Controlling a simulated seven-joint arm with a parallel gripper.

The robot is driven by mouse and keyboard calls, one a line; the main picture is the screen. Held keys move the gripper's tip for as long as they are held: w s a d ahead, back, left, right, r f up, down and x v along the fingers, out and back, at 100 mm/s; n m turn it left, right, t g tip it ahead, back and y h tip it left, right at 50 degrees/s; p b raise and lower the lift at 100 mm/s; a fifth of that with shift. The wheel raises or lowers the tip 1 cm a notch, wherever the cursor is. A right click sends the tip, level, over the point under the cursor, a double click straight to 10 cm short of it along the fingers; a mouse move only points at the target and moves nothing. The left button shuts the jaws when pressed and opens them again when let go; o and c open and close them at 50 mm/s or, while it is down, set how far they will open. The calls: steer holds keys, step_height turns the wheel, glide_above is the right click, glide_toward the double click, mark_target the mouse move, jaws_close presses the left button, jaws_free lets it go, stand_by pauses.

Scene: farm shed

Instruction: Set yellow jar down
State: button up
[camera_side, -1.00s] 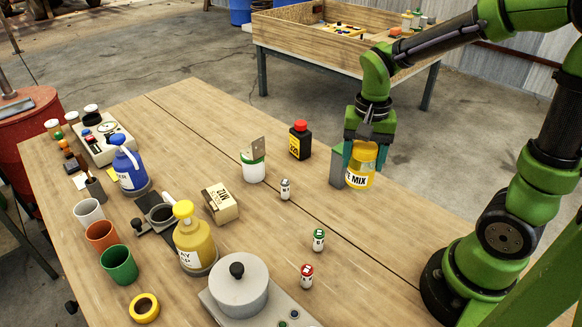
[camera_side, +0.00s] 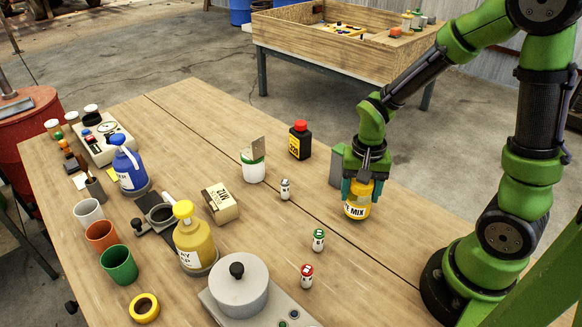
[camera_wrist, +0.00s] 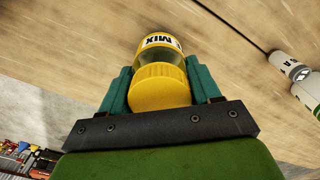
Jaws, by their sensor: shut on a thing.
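The yellow jar (camera_side: 357,209) has a white label ending in "MIX" and stands upright at the right side of the wooden table. My gripper (camera_side: 362,188) is above it, with its teal fingers shut on the jar's upper part. The jar's base is at or very near the tabletop; I cannot tell if it touches. In the wrist view the yellow lid (camera_wrist: 160,88) of the jar sits between the two fingers, and the labelled body shows beyond it.
A grey block (camera_side: 337,168) stands close behind the jar. A black bottle with a red cap (camera_side: 300,141) is farther back left. Small shakers with green (camera_side: 318,239) and red (camera_side: 307,276) tops stand in front. Table around the jar's front is clear.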

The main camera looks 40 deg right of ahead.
steer(key=shift+f, duration=0.15)
steer(key=o, duration=1.1)
steer(key=shift+c, duration=0.2)
step_height(320, 180, up, 12)
steer(key=shift+r, duration=0.1)
steer(key=s+a+r+n+t+y, duration=0.2)
steer(key=s+a+r+n+t, duration=0.2)
steer(key=a+r+n+t, duration=0.2)
steer(key=shift+s+r+t, duration=0.25)
steer(key=shift+r+t, duration=0.35)
steer(key=shift+r, duration=0.2)
